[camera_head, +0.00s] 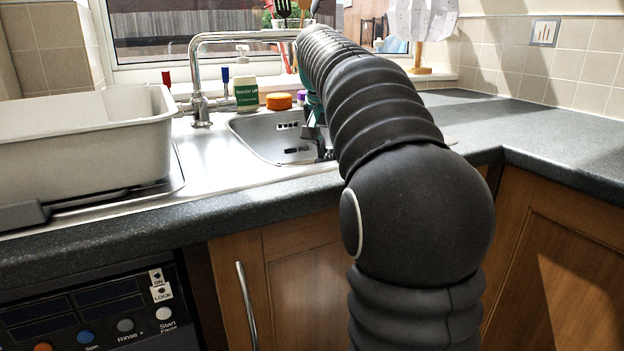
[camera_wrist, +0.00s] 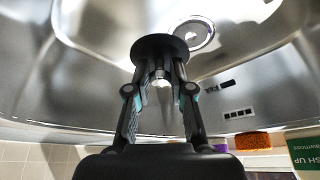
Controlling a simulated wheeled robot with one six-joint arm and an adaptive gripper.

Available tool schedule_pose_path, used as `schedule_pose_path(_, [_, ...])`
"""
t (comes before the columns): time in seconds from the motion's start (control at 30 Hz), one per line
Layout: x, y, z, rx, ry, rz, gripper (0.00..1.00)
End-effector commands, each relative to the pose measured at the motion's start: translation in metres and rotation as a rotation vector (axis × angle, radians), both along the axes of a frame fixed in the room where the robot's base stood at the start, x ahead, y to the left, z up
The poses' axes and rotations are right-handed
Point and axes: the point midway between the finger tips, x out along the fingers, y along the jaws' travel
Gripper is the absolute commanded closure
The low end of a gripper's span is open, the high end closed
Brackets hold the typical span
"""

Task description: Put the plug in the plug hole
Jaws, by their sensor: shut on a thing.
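A black round plug (camera_wrist: 158,46) is held between the fingertips of my gripper (camera_wrist: 161,78) in the wrist view. The gripper is shut on it, with the plug's broad disc facing away from the gripper. The plug hole (camera_wrist: 205,33), a round metal drain in the sink floor, shows just beyond the plug and to its right, partly covered by it. The plug looks apart from the hole; the exact gap is hard to judge. In the head view, the gripper (camera_head: 318,143) is down in the steel sink (camera_head: 262,138), mostly hidden behind my arm, and the plug hole is hidden.
A chrome tap (camera_head: 199,85) arches over the sink from its left. A green and white bottle (camera_head: 246,93) and an orange sponge (camera_head: 279,101) stand behind the sink. A grey washing-up bowl (camera_head: 95,150) is on the drainer at left. The right worktop (camera_head: 545,125) is clear.

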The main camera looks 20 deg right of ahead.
Motion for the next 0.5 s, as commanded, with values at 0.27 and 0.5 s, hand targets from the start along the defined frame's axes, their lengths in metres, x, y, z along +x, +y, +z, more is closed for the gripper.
schedule_pose_path(0.27, [0.056,-0.005,-0.034,0.001,0.002,-0.003,1.00])
schedule_pose_path(0.5, [0.088,-0.008,-0.052,0.000,0.000,-0.002,1.00])
